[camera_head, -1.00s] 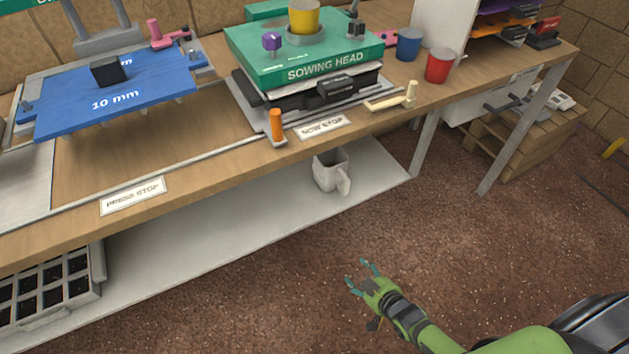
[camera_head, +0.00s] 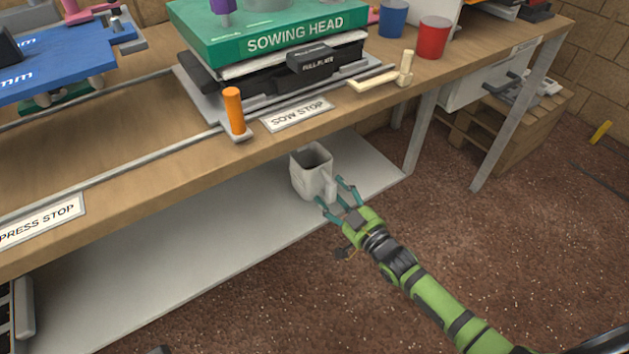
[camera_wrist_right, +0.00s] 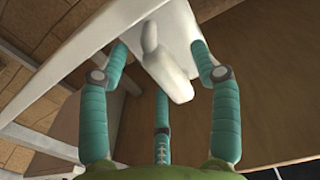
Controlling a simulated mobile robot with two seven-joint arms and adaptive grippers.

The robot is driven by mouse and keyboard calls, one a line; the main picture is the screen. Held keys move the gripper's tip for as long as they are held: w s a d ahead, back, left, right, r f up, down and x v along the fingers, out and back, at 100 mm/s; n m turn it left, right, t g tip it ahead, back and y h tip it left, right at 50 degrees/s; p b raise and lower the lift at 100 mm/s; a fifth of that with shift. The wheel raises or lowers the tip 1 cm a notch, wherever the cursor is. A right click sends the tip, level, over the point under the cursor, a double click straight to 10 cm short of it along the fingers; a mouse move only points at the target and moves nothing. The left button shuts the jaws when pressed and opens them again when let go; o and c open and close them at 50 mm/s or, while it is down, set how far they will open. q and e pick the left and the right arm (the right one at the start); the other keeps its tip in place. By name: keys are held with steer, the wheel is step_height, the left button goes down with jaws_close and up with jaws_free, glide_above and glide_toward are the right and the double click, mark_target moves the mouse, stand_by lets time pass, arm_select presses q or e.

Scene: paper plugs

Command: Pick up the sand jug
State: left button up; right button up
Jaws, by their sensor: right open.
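The sand jug, a pale grey-white angular jug (camera_head: 307,181) with a handle at its right, stands upright on the white lower shelf under the workbench. Its open top faces up; its contents cannot be made out. My right gripper (camera_head: 338,194) is open at the jug's handle side, its teal fingers spread. In the right wrist view the jug (camera_wrist_right: 180,28) and its handle (camera_wrist_right: 166,70) are between the fingers of my gripper (camera_wrist_right: 158,60). I cannot tell whether any finger touches it. My left gripper is not in view.
The wooden bench top (camera_head: 130,150) overhangs the lower shelf (camera_head: 190,240) close above the jug. An orange handle (camera_head: 234,112) and the green sowing head (camera_head: 270,35) are on the bench. A metal bench leg (camera_head: 421,135) stands to the right. The floor in front is clear.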

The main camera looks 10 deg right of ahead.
steer(key=shift+w+a, duration=0.25)
steer(key=shift+w, duration=0.45)
steer(key=c, duration=1.3)
steer(key=shift+o, duration=0.2)
steer(key=shift+r, duration=0.1)
